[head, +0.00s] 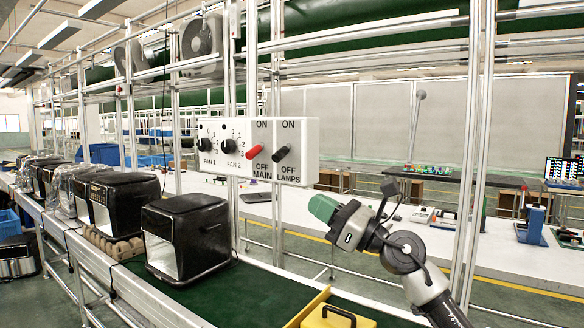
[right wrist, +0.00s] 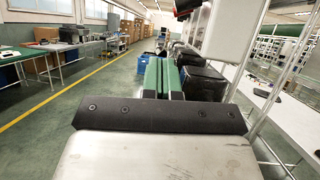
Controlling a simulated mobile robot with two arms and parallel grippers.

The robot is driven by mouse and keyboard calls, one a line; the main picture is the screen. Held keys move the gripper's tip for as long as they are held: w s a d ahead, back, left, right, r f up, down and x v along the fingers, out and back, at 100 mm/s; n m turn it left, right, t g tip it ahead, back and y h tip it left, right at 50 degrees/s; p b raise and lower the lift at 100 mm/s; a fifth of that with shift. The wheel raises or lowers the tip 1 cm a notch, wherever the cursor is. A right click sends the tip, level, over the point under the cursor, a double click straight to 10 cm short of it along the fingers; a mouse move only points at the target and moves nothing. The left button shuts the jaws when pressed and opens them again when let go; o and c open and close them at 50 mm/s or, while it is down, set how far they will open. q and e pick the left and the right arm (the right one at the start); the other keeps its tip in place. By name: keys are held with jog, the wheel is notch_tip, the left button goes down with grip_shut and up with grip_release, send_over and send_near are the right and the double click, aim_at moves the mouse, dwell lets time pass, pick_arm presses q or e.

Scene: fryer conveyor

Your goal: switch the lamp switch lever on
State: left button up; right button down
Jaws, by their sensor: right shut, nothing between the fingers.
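The white control box (head: 222,165) hangs on the frame posts in the head view. Its lamp switch lever (head: 281,154) is the black one at the right, between the words ON and OFF LAMPS; its tip points down and left, toward OFF. The red main lever (head: 254,152) beside it slants the same way. My right gripper (head: 318,204) has green fingers, shut and empty. It is below and right of the lamp lever, apart from it. Its fingers also show in the right wrist view (right wrist: 162,64). My left gripper is not in view.
Two fan knobs (head: 229,146) sit on the left of the box. Metal posts (head: 474,140) stand near my right arm. Black fryers (head: 186,236) line the green conveyor (head: 232,293) at lower left. A yellow tray (head: 307,310) lies at the bottom. A white table (head: 400,235) stands behind.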

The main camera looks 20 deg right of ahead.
aim_at(294, 167)
jog(key=d+r+n, duration=0.1)
jog(key=d+r+n+g+h, duration=0.1)
jog(key=r, duration=0.1)
jog(key=d+r+n+h, duration=0.1)
jog(key=n, duration=0.1)
jog(key=shift+w+d+r, duration=0.25)
jog(key=shift+d+r, duration=0.05)
jog(key=shift+w+a, duration=0.1)
jog(key=p+x, duration=0.4)
jog(key=x, duration=0.5)
jog(key=shift+w+a+f, duration=0.1)
jog(key=shift+w+a, duration=0.2)
jog(key=shift+w, duration=0.05)
jog(key=shift+d+h, duration=0.2)
jog(key=shift+h, duration=0.1)
